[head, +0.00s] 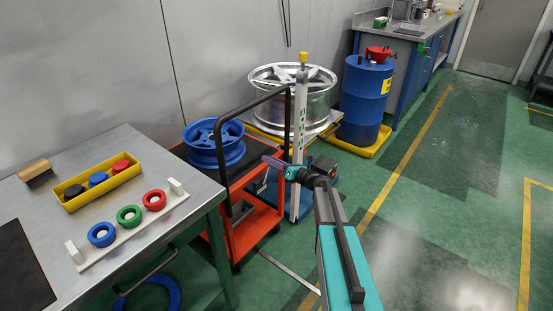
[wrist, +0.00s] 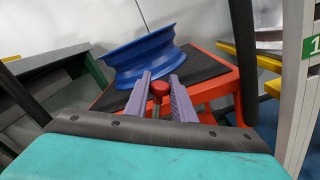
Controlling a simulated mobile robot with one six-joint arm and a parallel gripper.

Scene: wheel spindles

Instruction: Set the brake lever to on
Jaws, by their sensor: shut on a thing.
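A red ball knob (wrist: 159,88) on a short dark stem stands between the two purple fingers of my gripper (wrist: 160,76) in the wrist view. It looks like the top of the brake lever, beside the orange cart (wrist: 212,89). My gripper is shut on it. In the head view my gripper (head: 269,160) is at the right side of the orange cart (head: 262,222), near its handle post. There the knob is hidden or too small to make out. No on or off marking is readable, so I cannot tell the lever's setting.
A blue wheel (head: 214,142) lies on the cart's dark top. A white post (head: 300,130) with a yellow cap stands close beside my gripper. A silver wheel (head: 293,76) and a blue drum (head: 366,90) are behind. A steel table (head: 150,225) is left. Floor is clear at right.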

